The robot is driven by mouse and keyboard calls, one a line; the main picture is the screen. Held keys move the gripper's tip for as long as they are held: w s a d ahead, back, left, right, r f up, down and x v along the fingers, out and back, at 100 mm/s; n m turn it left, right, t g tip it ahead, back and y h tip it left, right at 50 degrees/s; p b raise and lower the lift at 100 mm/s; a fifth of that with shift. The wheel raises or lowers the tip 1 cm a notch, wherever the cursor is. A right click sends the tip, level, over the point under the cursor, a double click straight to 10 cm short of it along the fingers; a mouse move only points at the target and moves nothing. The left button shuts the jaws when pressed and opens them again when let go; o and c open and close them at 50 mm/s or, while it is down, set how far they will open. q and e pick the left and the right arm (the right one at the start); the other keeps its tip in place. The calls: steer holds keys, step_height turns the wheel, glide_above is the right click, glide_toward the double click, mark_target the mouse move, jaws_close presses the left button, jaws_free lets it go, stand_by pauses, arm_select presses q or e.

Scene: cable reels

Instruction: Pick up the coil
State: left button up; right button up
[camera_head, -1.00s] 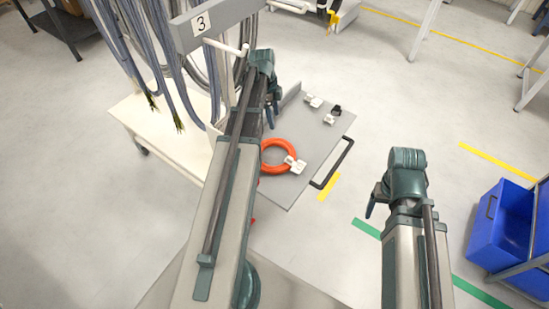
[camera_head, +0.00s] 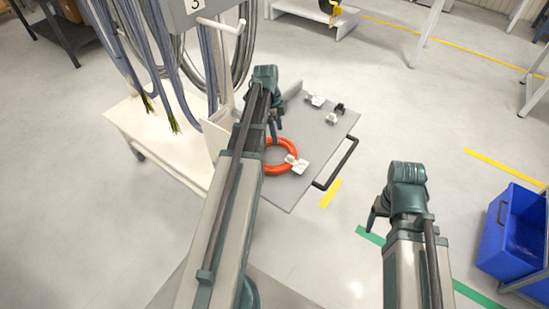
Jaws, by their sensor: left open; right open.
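An orange ring-shaped coil (camera_head: 292,148) lies flat on the grey tray (camera_head: 318,155) of the cart, with a white tag on its right side. Its left part is hidden behind my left arm. My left gripper (camera_head: 275,132) is open, at the coil's far left edge and seemingly above it; I cannot tell whether it touches. My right gripper (camera_head: 374,216) is open and empty, over the floor to the right of the cart.
Small white connectors (camera_head: 315,100) and a dark one sit on the tray's far part. A black handle (camera_head: 338,165) sticks out on its right side. Grey cables (camera_head: 165,60) hang at the left. A blue bin (camera_head: 515,235) stands at the right.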

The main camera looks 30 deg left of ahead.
arm_select(q)
steer(key=f+b, duration=0.2)
steer(key=f, duration=0.1)
steer(key=shift+d+f, duration=0.2)
steer(key=shift+f, duration=0.05)
steer(key=shift+r, duration=0.1)
jaws_close()
stand_by(1.1)
